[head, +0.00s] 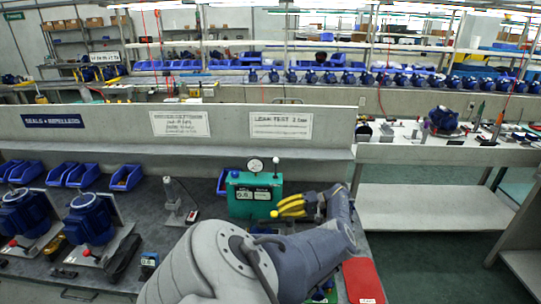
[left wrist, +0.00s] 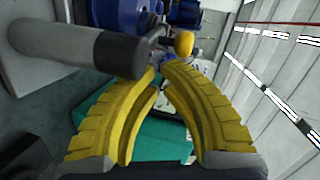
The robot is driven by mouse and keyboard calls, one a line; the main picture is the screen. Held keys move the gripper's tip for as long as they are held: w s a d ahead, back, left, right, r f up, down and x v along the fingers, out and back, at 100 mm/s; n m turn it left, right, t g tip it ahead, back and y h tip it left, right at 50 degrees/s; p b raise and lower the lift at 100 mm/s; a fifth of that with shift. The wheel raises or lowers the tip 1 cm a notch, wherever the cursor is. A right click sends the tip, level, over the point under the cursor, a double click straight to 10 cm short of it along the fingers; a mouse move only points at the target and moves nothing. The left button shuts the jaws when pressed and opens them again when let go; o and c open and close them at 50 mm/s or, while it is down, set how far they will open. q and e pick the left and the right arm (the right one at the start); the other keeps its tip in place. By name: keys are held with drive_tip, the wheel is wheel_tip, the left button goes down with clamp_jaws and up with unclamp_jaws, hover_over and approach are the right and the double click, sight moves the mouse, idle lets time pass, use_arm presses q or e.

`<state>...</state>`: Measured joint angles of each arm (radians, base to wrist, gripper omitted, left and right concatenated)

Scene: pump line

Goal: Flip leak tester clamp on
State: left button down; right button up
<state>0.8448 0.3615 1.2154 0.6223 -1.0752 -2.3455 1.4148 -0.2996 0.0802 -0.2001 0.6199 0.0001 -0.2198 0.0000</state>
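The leak tester is a green box (head: 240,207) on the grey bench, with a round white gauge (head: 255,165) and a thin post with a pale knob (head: 276,160) on top. Its green body also shows behind the fingers in the left wrist view (left wrist: 150,142). My left gripper (head: 278,211) has yellow fingers at the tester's right front. In the left wrist view its fingertips (left wrist: 161,67) come together with nothing visible between them. A yellow ball knob (left wrist: 184,44) appears just beyond the tips. I cannot tell which part is the clamp. My right gripper is out of view.
A grey cylinder with a dark end (left wrist: 115,52) lies close left of the fingers in the left wrist view. Blue pumps (head: 90,219) stand at the left of the bench. A small stand (head: 175,203) is left of the tester. A red tray (head: 363,281) lies at the right edge.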

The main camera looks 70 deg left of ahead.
use_arm(q)
drive_tip(key=v, duration=0.2)
drive_tip(key=shift+w+a+r, duration=0.1)
drive_tip(key=shift+w+r, duration=0.1)
drive_tip(key=shift+w, duration=0.05)
drive_tip(key=shift+a, duration=0.1)
idle(0.4)
